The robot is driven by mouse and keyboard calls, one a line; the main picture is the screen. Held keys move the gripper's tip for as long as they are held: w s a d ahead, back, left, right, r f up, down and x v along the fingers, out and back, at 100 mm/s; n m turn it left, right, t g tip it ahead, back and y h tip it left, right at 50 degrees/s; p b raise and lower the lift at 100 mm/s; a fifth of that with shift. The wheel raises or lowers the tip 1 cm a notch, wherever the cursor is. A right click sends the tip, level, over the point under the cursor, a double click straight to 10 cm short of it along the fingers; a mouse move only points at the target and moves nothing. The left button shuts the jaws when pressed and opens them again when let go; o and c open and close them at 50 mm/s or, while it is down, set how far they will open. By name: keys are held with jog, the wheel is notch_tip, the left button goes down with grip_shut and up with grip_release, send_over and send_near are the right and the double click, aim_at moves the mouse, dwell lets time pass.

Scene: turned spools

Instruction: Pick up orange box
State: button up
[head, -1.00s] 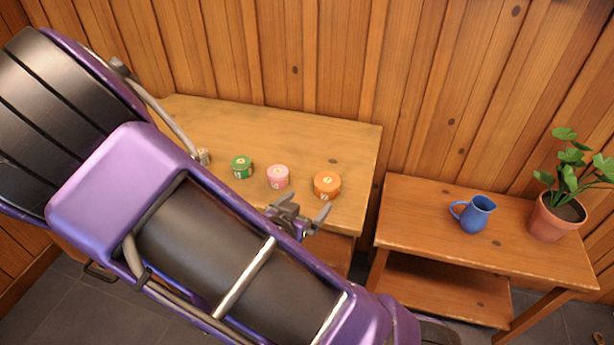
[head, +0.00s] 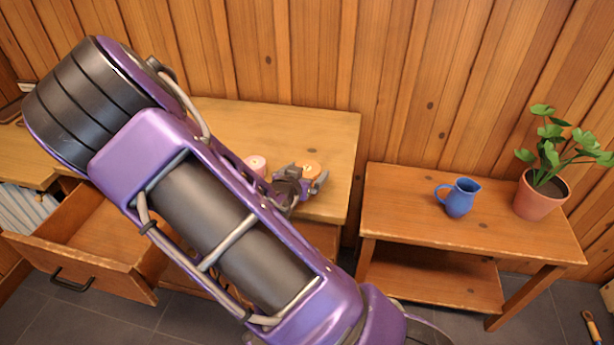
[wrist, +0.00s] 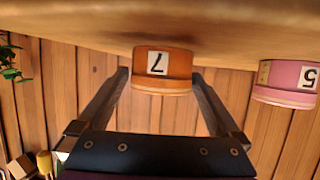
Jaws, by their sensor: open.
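The orange box (head: 307,169) is a small round tub on the wooden table (head: 290,125), near its right front. In the wrist view the orange box (wrist: 163,72) shows upside down with a white label reading 7. My gripper (head: 305,187) is open just in front of the box and hides part of it in the head view. In the wrist view the two fingers of my gripper (wrist: 160,85) stand on either side of the box, with gaps visible between the fingers and its sides.
A pink tub (head: 255,164) stands left of the orange box and shows in the wrist view (wrist: 288,82) with a label reading 5. An open drawer (head: 95,245) is at the lower left. A lower table to the right holds a blue jug (head: 460,198) and a potted plant (head: 541,195).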

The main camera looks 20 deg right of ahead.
aim_at(310, 168)
jog(key=x, duration=0.3)
jog(key=shift+w+d+f, duration=0.15)
jog(key=shift+w+f, duration=0.05)
jog(key=shift+w, duration=0.05)
jog(key=c, duration=1.1)
